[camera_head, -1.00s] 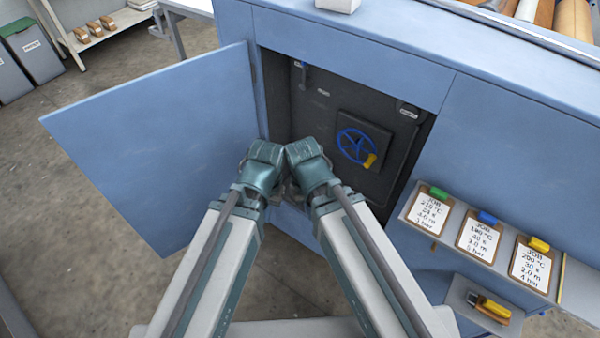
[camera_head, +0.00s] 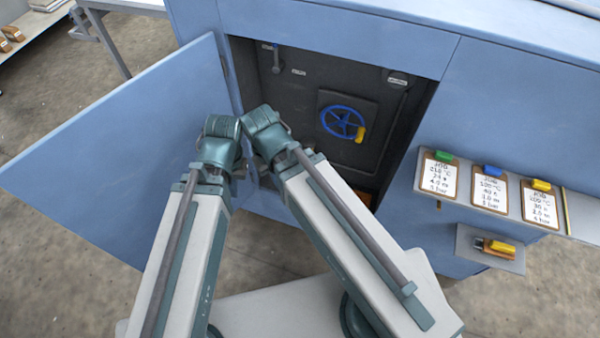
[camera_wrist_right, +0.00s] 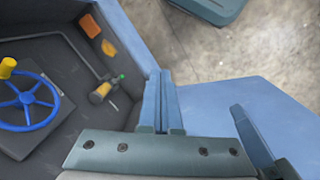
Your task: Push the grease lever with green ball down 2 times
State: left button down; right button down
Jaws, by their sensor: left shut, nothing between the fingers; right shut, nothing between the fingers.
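A small green ball (camera_wrist_right: 121,76) shows in the right wrist view beside a tan handle (camera_wrist_right: 100,93) at the end of a grey rod inside the dark cabinet. In the head view I cannot see this lever; my arms cover the lower left of the opening. My right gripper (camera_wrist_right: 162,75) is shut and empty in the right wrist view, to the right of the green ball and apart from it. In the head view it is hidden behind its wrist. My left gripper (camera_head: 240,168) shows only partly below its wrist, near the left edge of the opening, shut and empty.
A blue handwheel (camera_head: 342,122) with a yellow knob is on the cabinet's back wall. The open blue door (camera_head: 120,150) stands at the left. Job cards (camera_head: 437,174) hang on the right front. Orange parts (camera_wrist_right: 90,25) are inside the cabinet.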

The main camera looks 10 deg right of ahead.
jog(key=w+d+f+m+t+y+b, duration=0.1)
jog(key=w+d+f+m+t+b, duration=0.1)
jog(key=w+d+f+m+b, duration=0.2)
jog(key=w+d+f+m+t+y+b, duration=0.1)
jog(key=w+d+f+m+b, duration=0.4)
jog(key=w+f+b, duration=0.6)
jog(key=w+d+f+m+t+y+b, duration=0.1)
jog(key=w+d+f+m+t+b, duration=0.2)
jog(key=w+f+b, duration=0.4)
jog(key=shift+w+d+f+m+b, duration=0.15)
jog(key=shift+w+d+m+b, duration=0.55)
jog(key=shift+w+d+b, duration=0.75)
jog(key=shift+s+a+f, duration=0.1)
jog(key=shift+s+a, duration=0.05)
jog(key=shift+a, duration=0.15)
jog(key=f+b, duration=0.2)
jog(key=b, duration=0.1)
jog(key=s+a+f+b, duration=0.1)
jog(key=f+b, duration=0.1)
jog(key=f, duration=0.1)
jog(key=s+f+b, duration=0.1)
jog(key=f+b, duration=0.2)
jog(key=shift+s+a+b, duration=0.25)
jog(key=shift+a+b, duration=0.05)
jog(key=shift+a, duration=0.1)
jog(key=shift+f, duration=0.15)
jog(key=shift+s+f+b, duration=0.15)
jog(key=shift+f+b, duration=0.1)
jog(key=shift+b, duration=0.1)
